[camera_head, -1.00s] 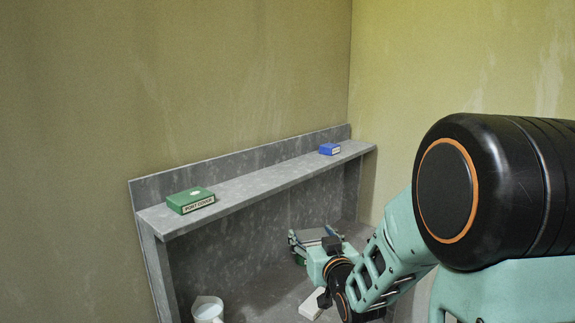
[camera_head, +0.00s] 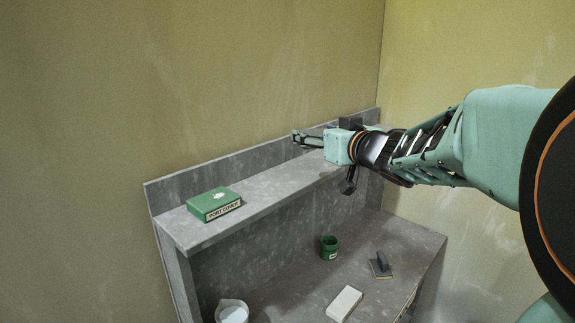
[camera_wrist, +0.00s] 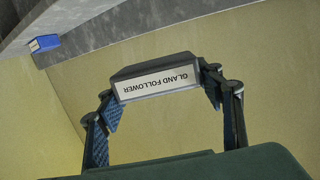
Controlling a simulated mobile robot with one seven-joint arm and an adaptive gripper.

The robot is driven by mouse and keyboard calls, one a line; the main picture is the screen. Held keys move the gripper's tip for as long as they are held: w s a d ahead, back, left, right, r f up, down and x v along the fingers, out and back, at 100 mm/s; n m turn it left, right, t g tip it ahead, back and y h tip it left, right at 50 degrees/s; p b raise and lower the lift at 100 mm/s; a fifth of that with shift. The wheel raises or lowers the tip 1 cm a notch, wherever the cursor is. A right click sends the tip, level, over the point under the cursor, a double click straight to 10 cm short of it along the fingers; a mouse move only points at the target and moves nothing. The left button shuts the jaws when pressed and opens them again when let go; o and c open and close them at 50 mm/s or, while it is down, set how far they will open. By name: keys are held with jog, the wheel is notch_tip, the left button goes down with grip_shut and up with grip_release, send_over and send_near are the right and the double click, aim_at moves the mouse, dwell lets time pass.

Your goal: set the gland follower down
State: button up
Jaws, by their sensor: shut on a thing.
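The gland follower (camera_wrist: 160,82) is a dark block with a white label whose lettering reads upside down in the wrist view. My gripper (camera_head: 300,138) is shut on it, with a finger at either side of the block in the wrist view. In the head view my gripper is at the height of the upper shelf, by its back ledge, towards the right end. The block cannot be made out clearly there. The grey upper shelf (camera_head: 268,193) runs below and left of my gripper. I cannot see the block touching any surface.
A green box labelled port cover (camera_head: 214,204) sits on the shelf's left. A blue box (camera_wrist: 45,43) shows in the wrist view. Below are a green pot (camera_head: 329,249), a dark handled tool (camera_head: 380,267), a white block (camera_head: 344,303) and a white pail (camera_head: 232,313). The shelf's middle is clear.

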jog(key=b, duration=0.3)
send_over(278, 180)
jog(key=f, duration=0.7)
jog(key=shift+d+f, duration=0.2)
jog(key=shift+f, duration=0.2)
jog(key=f, duration=0.3)
jog(key=shift+w+a+f, duration=0.15)
jog(key=shift+a, duration=0.15)
jog(key=shift+f, duration=0.15)
jog(key=shift+f, duration=0.2)
jog(key=o, duration=1.5)
jog(key=shift+d, duration=0.1)
